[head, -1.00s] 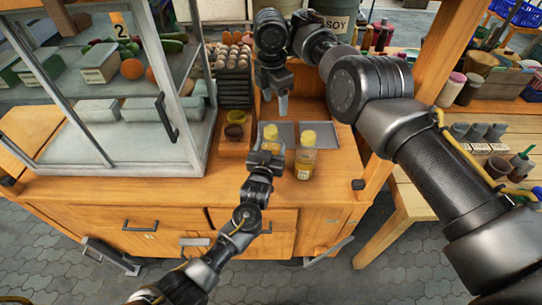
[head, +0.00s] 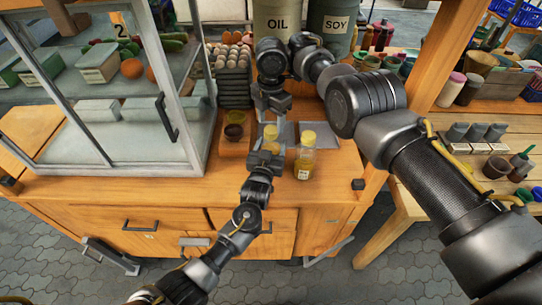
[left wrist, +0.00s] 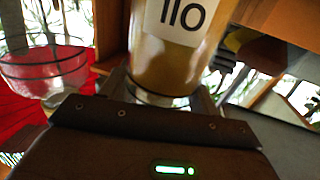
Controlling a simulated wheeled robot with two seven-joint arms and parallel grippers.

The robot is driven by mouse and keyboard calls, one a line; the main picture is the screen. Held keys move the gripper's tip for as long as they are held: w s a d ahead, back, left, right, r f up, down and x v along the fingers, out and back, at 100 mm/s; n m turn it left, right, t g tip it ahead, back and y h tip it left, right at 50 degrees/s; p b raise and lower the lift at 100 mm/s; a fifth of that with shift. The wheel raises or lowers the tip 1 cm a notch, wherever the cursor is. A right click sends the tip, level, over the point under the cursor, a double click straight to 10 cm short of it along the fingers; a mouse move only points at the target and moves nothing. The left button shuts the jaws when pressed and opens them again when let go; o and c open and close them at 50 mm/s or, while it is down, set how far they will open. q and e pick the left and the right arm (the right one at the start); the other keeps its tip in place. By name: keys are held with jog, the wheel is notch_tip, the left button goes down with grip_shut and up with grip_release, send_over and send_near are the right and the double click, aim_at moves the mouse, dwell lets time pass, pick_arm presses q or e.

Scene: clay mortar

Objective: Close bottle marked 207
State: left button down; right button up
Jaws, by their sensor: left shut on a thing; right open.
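In the left wrist view this held bottle (left wrist: 178,55) carries a white label reading 110. The right bottle (head: 304,158) stands upright and capped beside it; its label is too small to read. My right gripper (head: 275,115) is open and empty, pointing down just above and behind the left bottle's cap. I cannot read 207 anywhere.
Grey trays (head: 318,134) lie behind the bottles. A wooden box with small dark bowls (head: 234,131) is to the left, beside a glass display case (head: 120,110). OIL (head: 277,27) and SOY (head: 336,26) containers stand behind. The counter's front left (head: 130,187) is clear.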

aim_at(271, 129)
jog(key=shift+f, duration=1.6)
jog(key=shift+c, duration=0.5)
jog(key=c, duration=0.9)
jog(key=m, duration=0.8)
jog(key=o, duration=1.1)
jog(key=shift+c, duration=0.2)
jog(key=shift+r, duration=0.1)
jog(key=shift+r, duration=2.2)
